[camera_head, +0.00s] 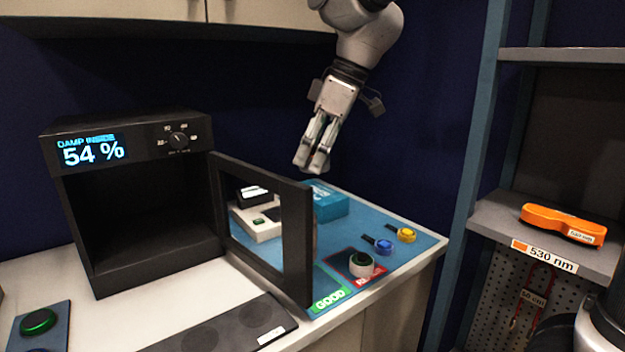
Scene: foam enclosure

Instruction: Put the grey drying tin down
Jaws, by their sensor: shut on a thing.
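My gripper (313,158) is high above the back of the counter, pointing down, behind and above the open door of the black drying cabinet. Its fingers are shut on a small grey thing, which I take to be the grey drying tin (311,168). Little of it shows between the fingertips, and it is clear of the surfaces below. The black cabinet (70,230) stands at the left with an empty-looking dark inside. Its display reads "DAMP INSIDE 54 %". Its glazed door (297,240) stands open to the right.
A blue mat (415,247) holds a teal box (330,203), blue (383,246) and yellow (406,234) knobs, and a pale round item (361,264) on a red patch. A green "GOOD" patch (330,299) is beside the door. A dark plate with round marks (215,328) lies in front.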

